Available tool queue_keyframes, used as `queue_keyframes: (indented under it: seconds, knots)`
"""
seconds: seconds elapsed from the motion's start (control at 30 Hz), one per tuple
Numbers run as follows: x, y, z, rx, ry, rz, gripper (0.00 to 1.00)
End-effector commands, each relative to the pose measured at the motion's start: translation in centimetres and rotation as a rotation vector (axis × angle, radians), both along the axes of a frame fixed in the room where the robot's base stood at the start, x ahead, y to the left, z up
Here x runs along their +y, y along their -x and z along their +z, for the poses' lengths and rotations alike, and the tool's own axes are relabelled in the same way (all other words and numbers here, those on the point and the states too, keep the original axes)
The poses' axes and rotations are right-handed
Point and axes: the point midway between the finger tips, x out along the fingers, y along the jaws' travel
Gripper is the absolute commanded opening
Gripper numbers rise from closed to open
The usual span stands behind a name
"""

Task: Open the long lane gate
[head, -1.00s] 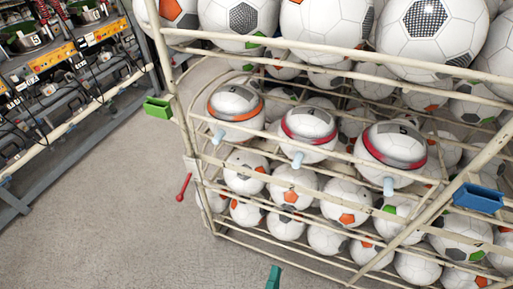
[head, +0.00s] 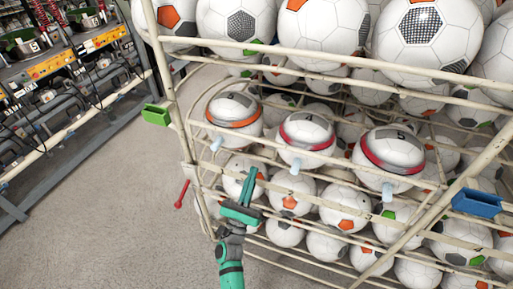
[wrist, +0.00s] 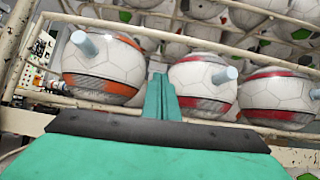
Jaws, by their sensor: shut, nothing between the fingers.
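My gripper (head: 249,180) is shut and empty in front of the rack, its fingers pointing up, below the row of banded balls. In the wrist view its closed fingers (wrist: 161,98) stand between the orange-banded ball (wrist: 104,68) and a red-banded ball (wrist: 203,86). Pale blue pegs stick out at these balls: left (head: 216,144), middle (head: 295,166) and right (head: 387,191). A green block (head: 156,115) sits at the rack's left post and a blue block (head: 477,202) at its right post. A red-handled lever (head: 182,194) hangs at the lower left. I cannot tell which part is the long lane gate.
Cream rack bars (head: 330,141) run across several white soccer balls, close behind my gripper. A grey shelf unit (head: 75,135) with equipment stands at the left. The grey floor (head: 110,225) between is clear.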

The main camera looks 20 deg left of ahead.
Motion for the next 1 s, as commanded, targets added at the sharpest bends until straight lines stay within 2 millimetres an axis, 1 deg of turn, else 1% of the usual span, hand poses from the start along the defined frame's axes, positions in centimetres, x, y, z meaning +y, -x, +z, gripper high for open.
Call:
queue_keyframes:
  seconds: [0.1,0.27,0.6,0.77,0.8,1.0]
  knots:
    - [0.4,-0.7,0.6,-0.007,-0.036,0.02,0.0]
    - [0.4,-2.0,1.6,-0.009,-0.038,0.022,0.0]
    - [0.2,-6.7,5.2,-0.008,-0.036,0.02,0.0]
    - [0.1,-8.7,6.7,-0.009,-0.036,0.02,0.0]
    - [0.2,-7.8,6.8,-0.007,-0.037,0.023,0.0]
    - [0.2,-5.9,8.1,-0.007,-0.035,0.021,0.0]
